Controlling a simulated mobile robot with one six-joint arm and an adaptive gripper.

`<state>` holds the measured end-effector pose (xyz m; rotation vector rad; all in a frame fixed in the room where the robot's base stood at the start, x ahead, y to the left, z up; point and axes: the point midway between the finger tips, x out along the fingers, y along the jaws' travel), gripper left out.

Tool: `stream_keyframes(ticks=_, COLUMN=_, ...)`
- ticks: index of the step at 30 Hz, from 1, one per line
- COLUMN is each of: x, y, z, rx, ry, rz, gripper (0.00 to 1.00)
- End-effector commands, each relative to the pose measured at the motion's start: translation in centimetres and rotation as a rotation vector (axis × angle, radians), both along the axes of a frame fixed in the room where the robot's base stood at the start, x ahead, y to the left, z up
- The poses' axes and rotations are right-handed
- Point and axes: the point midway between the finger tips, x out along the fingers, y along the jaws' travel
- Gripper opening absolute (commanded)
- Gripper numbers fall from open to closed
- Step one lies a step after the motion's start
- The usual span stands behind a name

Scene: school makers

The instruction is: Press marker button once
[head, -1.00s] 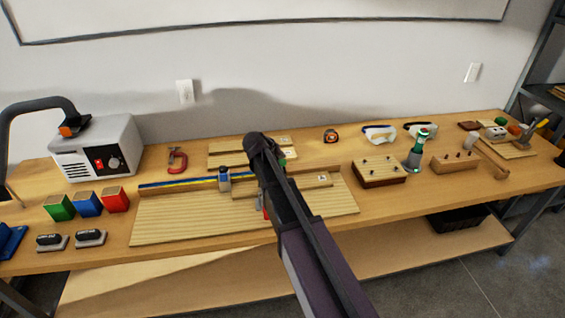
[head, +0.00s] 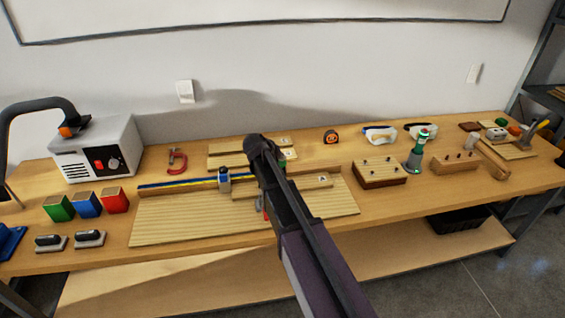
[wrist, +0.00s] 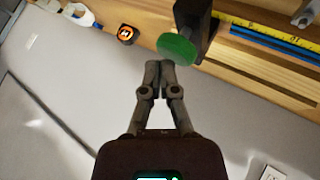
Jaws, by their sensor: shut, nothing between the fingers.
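A round green button (wrist: 177,48) on a dark block (wrist: 196,16) shows at the top of the wrist view. It appears to be the marker button. My gripper (wrist: 160,66) is shut and empty, its fingertips together just below and left of the green disc. I cannot tell whether they touch it. In the head view my arm hides the gripper and most of the button area; only a bit of green (head: 291,155) shows beside it.
A wooden board (head: 185,222) with a blue-and-yellow rule (head: 175,184) lies around my arm. A red clamp (head: 177,161), a tape measure (head: 331,137), a peg block (head: 380,173) and a green-topped bottle (head: 415,160) stand nearby. The wall is behind.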

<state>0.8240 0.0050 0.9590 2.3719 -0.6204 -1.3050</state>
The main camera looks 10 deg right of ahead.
Motion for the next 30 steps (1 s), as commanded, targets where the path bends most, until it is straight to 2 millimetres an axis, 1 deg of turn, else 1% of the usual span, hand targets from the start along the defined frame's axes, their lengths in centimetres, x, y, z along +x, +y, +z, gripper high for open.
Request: stream_keyframes(ticks=30, x=-0.01, y=-0.06, z=-0.92, rx=0.001, ry=0.0, rz=-0.001, gripper=0.0)
